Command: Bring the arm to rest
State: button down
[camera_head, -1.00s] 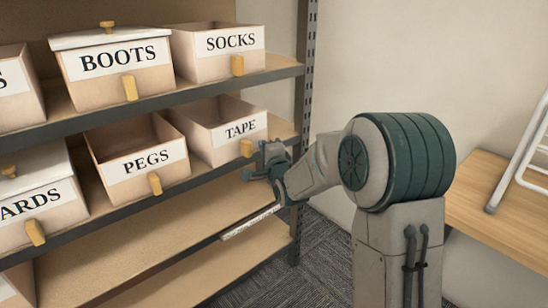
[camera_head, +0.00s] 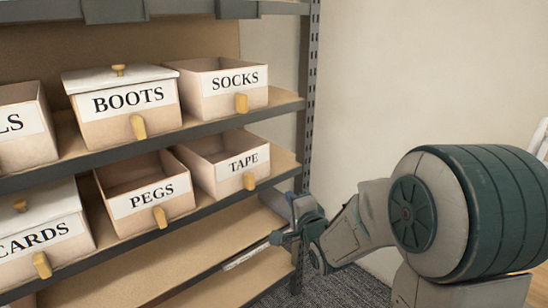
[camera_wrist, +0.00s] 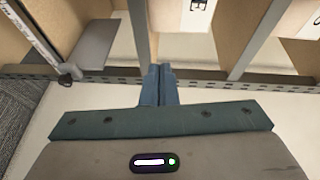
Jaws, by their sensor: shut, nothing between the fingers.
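My gripper (camera_head: 282,206) is in front of the shelf unit's right end, below and right of the TAPE box (camera_head: 213,177) in the head view. In the wrist view its two blue-grey fingers (camera_wrist: 160,72) lie together, shut with nothing between them. Their tips overlap the perforated shelf post (camera_wrist: 225,80) in that picture; I cannot tell whether they touch it. My arm is bent and reaches in from the lower right of the head view.
The shelf unit holds labelled boxes: SOCKS (camera_head: 218,104), BOOTS (camera_head: 128,117), PEGS (camera_head: 145,211) and CARDS (camera_head: 45,249). A pale wall (camera_head: 400,85) stands behind. Carpet (camera_head: 345,288) shows below my arm.

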jog(key=s+d+r+n+g+h+p, duration=0.25)
jog(key=s+r+p, duration=0.25)
jog(key=r+p, duration=0.25)
jog(key=s+d+r+n+g+h+p, duration=0.2)
jog(key=s+d+r+n+g+p, duration=0.15)
jog(key=r+p, duration=0.35)
jog(key=s+r+n+g+p, duration=0.3)
jog(key=s+r+p, duration=0.3)
jog(key=s, duration=0.4)
jog(key=s+r+n+g+p, duration=0.4)
jog(key=s+r+p, duration=0.2)
jog(key=s+p, duration=0.2)
jog(key=shift+s+d+n+g, duration=0.3)
jog(key=shift+s+d+g, duration=0.1)
jog(key=shift+s, duration=0.5)
